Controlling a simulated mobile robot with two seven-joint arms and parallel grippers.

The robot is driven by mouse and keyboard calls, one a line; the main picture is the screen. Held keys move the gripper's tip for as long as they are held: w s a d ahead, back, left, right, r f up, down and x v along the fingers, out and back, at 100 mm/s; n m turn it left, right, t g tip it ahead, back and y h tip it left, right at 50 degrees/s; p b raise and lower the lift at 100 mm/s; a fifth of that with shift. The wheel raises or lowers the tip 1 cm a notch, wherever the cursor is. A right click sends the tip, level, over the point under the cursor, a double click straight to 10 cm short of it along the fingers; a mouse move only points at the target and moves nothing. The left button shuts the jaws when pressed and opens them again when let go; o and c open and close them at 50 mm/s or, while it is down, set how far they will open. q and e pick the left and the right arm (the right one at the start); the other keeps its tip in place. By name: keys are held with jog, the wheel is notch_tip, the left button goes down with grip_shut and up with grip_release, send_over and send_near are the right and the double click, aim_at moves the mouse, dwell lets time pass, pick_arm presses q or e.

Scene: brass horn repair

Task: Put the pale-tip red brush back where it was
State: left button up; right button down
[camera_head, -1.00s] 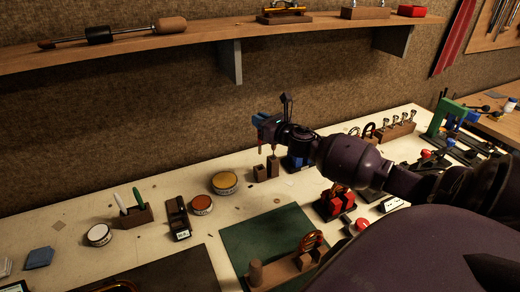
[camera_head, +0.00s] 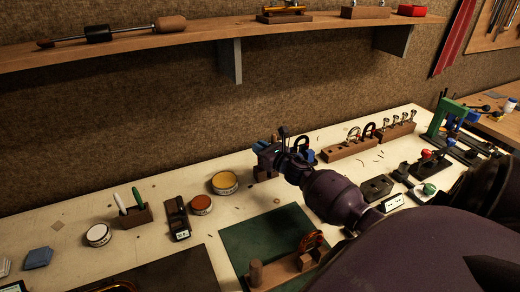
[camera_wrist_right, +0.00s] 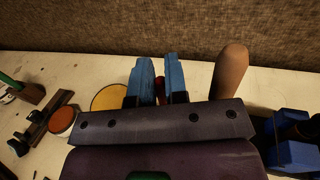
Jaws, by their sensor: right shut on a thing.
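My right gripper (camera_head: 260,147) is low over the back of the workbench. In the right wrist view its blue fingers (camera_wrist_right: 159,68) are shut on the red brush (camera_wrist_right: 160,90), of which only a short red piece shows between them. I cannot tell whether the brush's lower end is inside the block. My left gripper is not in view.
A yellow-topped tin (camera_head: 224,183) and an orange-topped tin (camera_head: 201,204) stand left of the block. A rounded brown handle-like thing (camera_wrist_right: 231,70) rises right of the fingers in the wrist view. The green mat (camera_head: 245,240) lies in front. A shelf (camera_head: 205,38) hangs above.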

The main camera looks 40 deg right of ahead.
jog(key=shift+f, duration=0.1)
jog(key=c, duration=1.1)
grip_release()
jog(key=shift+c, duration=0.2)
pick_arm(q)
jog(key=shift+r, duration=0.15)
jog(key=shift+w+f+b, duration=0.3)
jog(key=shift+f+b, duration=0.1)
jog(key=shift+b, duration=0.35)
pick_arm(e)
jog(key=s, duration=1.2)
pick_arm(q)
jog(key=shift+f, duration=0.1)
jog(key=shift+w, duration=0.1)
pick_arm(e)
jog(key=shift+r, duration=0.2)
